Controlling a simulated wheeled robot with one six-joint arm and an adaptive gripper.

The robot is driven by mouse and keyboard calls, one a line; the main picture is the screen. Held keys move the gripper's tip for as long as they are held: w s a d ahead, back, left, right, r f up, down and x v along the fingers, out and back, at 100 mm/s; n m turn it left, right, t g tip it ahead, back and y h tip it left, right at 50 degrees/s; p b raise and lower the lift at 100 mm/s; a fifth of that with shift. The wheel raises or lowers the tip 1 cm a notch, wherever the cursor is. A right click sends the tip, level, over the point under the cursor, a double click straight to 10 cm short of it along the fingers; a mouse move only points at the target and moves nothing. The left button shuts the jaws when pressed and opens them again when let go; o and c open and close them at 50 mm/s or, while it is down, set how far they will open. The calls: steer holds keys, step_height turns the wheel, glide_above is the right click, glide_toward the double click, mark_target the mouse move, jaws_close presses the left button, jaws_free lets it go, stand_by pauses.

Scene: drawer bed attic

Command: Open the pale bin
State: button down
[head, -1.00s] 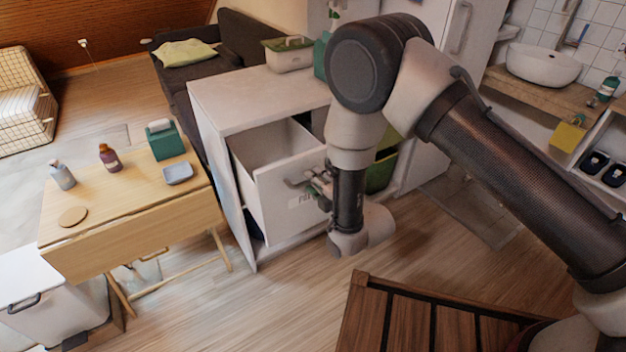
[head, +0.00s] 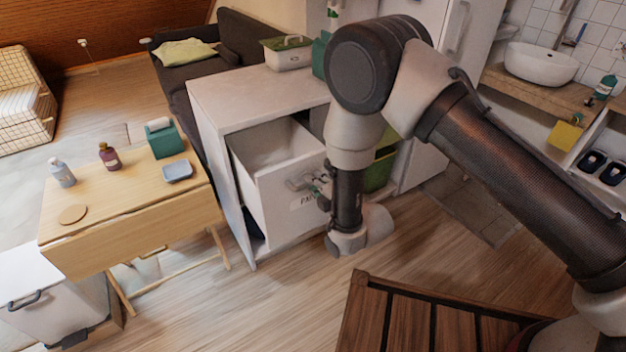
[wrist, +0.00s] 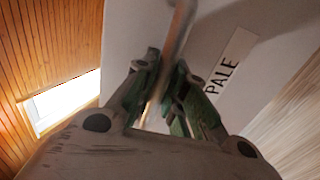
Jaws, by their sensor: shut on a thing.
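The pale bin (head: 287,206) is a white pull-out front in the white cabinet (head: 216,187). It stands partly out, with its open top showing an empty-looking inside. In the wrist view its label (wrist: 229,62) reads "PALE". My gripper (wrist: 166,92) is shut on the bar handle (wrist: 175,35) of the pale bin, with the green-padded fingers on either side of the bar. In the head view my gripper (head: 318,186) is at the front of the bin, partly hidden by my wrist.
A wooden folding table (head: 130,210) with bottles, a green tissue box and a blue dish stands left of the cabinet. A green bin (head: 380,170) sits right of the pale one, partly behind my arm. A slatted wooden surface (head: 420,318) is in front. Floor before the cabinet is clear.

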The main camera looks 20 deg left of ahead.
steer(key=v, duration=0.4)
steer(key=shift+f, duration=0.45)
steer(key=c, duration=1.5)
jaws_free()
steer(key=shift+o, duration=0.2)
steer(key=shift+r, duration=0.15)
